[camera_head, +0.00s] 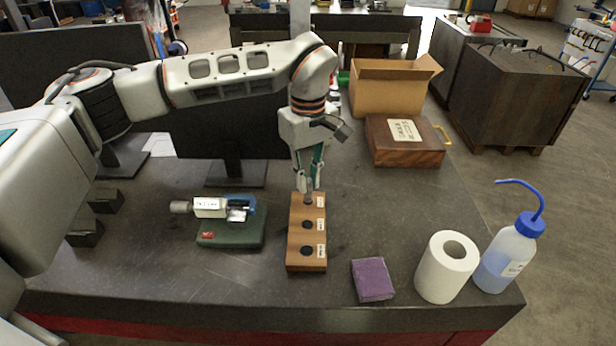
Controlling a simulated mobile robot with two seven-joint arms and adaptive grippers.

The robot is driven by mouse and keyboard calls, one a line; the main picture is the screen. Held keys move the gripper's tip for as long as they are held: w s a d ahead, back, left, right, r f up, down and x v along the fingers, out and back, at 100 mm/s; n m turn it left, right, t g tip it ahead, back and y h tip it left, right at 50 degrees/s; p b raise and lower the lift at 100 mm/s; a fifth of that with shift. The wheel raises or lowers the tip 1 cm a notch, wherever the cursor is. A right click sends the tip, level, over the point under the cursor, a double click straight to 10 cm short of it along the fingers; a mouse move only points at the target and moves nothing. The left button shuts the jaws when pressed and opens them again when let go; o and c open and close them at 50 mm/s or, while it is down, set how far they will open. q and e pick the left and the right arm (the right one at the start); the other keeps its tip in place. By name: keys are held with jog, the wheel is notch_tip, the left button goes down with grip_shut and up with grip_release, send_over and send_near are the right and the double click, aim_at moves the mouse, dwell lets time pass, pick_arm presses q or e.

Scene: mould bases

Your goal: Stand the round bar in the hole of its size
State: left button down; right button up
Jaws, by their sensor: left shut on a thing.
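A wooden block (307,258) lies on the dark table, its long side running away from me. It has round dark holes in a row with small white labels beside them; the near hole (307,251) and the middle hole (306,225) are empty. My left gripper (309,184) points down over the far end of the block. It is shut on a grey round bar (308,195), held upright at the far hole. I cannot tell how deep the bar's lower end is in that hole. My right gripper is not in view.
A green-based instrument (231,238) stands left of the block. A purple cloth (373,280), a white paper roll (446,267) and a blue-capped bottle (508,255) stand at the right. A wooden case (404,150) and cardboard box (390,95) are behind.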

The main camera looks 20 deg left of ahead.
pick_arm(q)
jog(key=shift+f+b, duration=0.45)
jog(key=shift+f, duration=0.8)
dwell(0.7)
jog(key=c, duration=1.9)
grip_release()
